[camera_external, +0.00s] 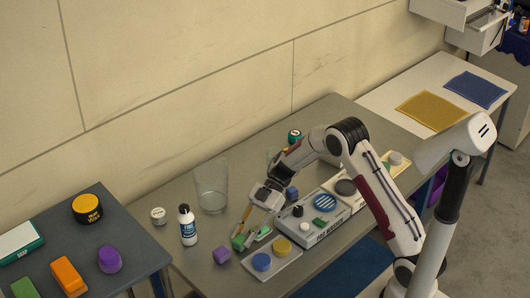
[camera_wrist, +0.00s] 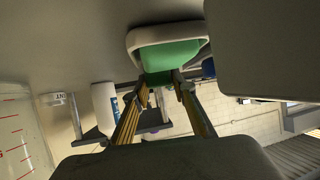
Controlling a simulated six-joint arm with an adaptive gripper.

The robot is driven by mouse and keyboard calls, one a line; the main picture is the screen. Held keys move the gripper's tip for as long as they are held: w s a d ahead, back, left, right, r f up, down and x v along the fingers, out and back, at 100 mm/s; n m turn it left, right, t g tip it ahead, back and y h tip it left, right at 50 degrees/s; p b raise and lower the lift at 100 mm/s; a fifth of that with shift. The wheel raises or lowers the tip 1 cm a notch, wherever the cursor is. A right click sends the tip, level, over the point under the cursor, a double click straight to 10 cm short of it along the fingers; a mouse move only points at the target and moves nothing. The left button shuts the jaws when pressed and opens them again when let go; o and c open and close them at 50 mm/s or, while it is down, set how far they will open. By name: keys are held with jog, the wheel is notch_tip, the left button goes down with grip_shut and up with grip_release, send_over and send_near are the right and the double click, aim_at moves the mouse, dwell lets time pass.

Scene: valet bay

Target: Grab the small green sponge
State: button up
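The small green sponge (camera_external: 238,243) is at the fingertips of my gripper (camera_external: 247,238), over the grey table. In the wrist view a green surface (camera_wrist: 168,57) with a pale rim is just beyond the fingertips. Its lower part shows between the two golden-brown fingers of my gripper (camera_wrist: 161,84). The fingers stand apart, one on each side of it. I cannot tell whether they touch it. In the external view the fingers point down and hide part of what lies there.
A purple block (camera_external: 221,255) and a pale tray (camera_external: 284,265) with blue and yellow round pieces lie close by. A white bottle (camera_external: 188,228) and a clear tumbler (camera_external: 211,188) stand to the left. A grey case (camera_external: 330,229) with round pieces lies to the right.

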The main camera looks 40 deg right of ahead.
jog(key=shift+r, duration=0.1)
dwell(0.3)
jog(key=shift+r, duration=4.9)
